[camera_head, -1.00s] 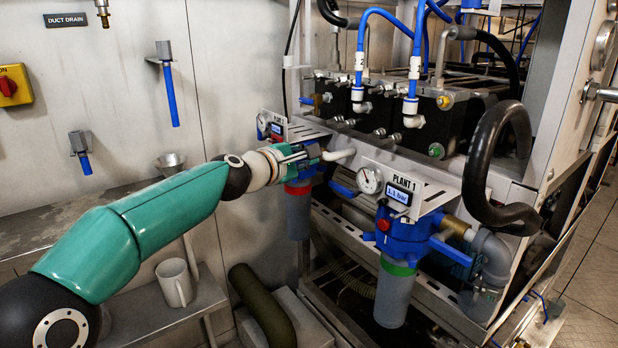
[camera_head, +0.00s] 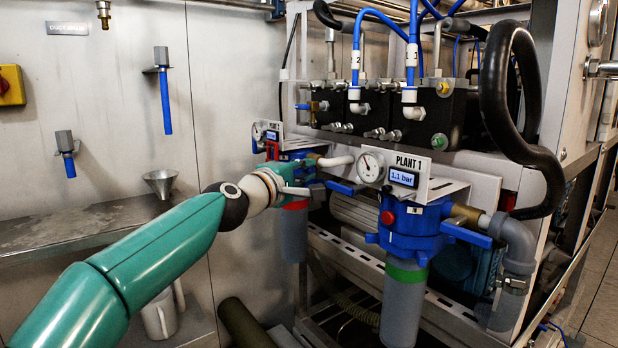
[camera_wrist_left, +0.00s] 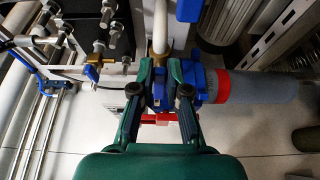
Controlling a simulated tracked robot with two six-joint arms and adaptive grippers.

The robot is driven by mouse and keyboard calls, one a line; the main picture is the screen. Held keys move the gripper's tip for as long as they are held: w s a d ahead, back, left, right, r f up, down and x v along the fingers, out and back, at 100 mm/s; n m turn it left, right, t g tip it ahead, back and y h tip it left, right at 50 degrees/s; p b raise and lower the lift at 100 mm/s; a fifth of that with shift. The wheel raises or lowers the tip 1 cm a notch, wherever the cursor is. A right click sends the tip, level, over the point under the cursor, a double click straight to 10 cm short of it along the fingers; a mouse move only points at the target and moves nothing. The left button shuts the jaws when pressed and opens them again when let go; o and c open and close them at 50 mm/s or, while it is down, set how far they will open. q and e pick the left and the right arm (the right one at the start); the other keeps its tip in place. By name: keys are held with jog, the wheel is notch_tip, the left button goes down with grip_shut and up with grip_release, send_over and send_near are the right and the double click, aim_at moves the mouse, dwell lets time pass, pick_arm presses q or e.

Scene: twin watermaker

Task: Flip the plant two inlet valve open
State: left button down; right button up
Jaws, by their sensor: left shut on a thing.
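The plant two filter unit stands at the back left of the frame, with a gauge panel (camera_head: 267,133), a red collar (camera_head: 295,205) and a grey bowl (camera_head: 293,235). My left gripper (camera_head: 303,180) is at its blue head. In the left wrist view, my left gripper (camera_wrist_left: 172,88) is shut on a blue part, which looks like the inlet valve handle; the fingers hide most of it. The red collar (camera_wrist_left: 222,86) and bowl (camera_wrist_left: 265,88) lie just right of the fingers there. My right gripper is not in view.
The plant 1 unit (camera_head: 405,222) stands nearer, with blue levers on its left (camera_head: 345,187) and right (camera_head: 467,235). A white pipe (camera_head: 336,161) passes close beside my gripper. A thick black hose (camera_head: 495,100) loops at the right. A funnel (camera_head: 160,181) sits on the left shelf.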

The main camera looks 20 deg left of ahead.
pick_arm(q)
jog(key=shift+d+f, duration=0.1)
jog(key=shift+f, duration=0.3)
jog(key=c, duration=1.4)
grip_release()
jog(key=shift+c, duration=0.2)
jog(key=shift+r, duration=0.15)
jog(key=shift+r, duration=0.1)
jog(key=v, duration=1.2)
